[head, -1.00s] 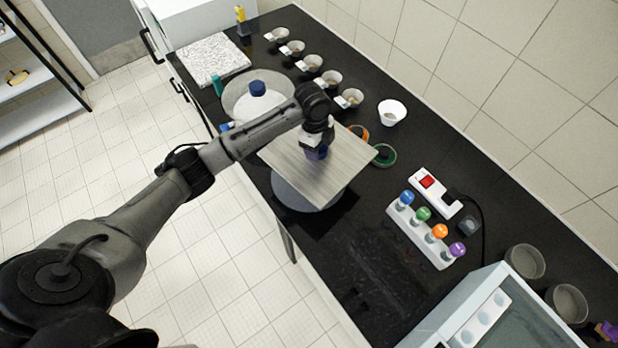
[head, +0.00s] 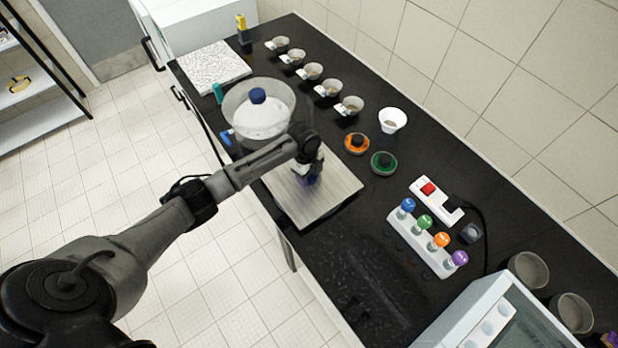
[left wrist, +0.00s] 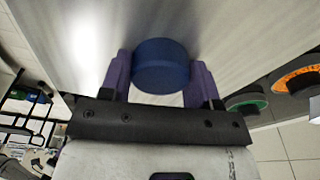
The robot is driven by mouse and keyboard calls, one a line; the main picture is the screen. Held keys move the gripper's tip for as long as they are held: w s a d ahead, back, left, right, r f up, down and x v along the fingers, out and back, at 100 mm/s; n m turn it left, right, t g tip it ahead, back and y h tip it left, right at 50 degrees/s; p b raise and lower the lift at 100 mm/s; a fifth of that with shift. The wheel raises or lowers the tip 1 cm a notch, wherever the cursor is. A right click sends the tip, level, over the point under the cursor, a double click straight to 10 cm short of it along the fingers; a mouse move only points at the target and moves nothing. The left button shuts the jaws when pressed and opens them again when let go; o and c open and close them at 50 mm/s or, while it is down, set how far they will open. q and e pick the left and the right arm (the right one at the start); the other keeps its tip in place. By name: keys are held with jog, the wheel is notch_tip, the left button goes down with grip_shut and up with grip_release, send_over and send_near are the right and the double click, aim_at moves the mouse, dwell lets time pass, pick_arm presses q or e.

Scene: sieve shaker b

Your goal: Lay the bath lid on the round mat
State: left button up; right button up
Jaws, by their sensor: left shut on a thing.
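The bath lid (head: 335,190), a pale square plate with a blue round knob, is low over the worktop, close to its front edge. My left gripper (head: 309,177) points down at the lid's middle and is shut on the knob. In the left wrist view the purple fingers (left wrist: 160,80) stand on either side of the knob (left wrist: 162,62), and the plate (left wrist: 225,30) fills the background. The round mat is hidden under the lid. I cannot tell whether the lid touches it. My right gripper is not in view.
A clear bowl with a blue-capped vessel (head: 258,118) stands close behind the lid. An orange disc (head: 357,143) and a green disc (head: 383,162) lie to its right.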

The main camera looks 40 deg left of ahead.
aim_at(309, 179)
pick_arm(q)
jog(key=shift+f, duration=1.35)
jog(key=shift+f, duration=0.15)
jog(key=o, duration=1.2)
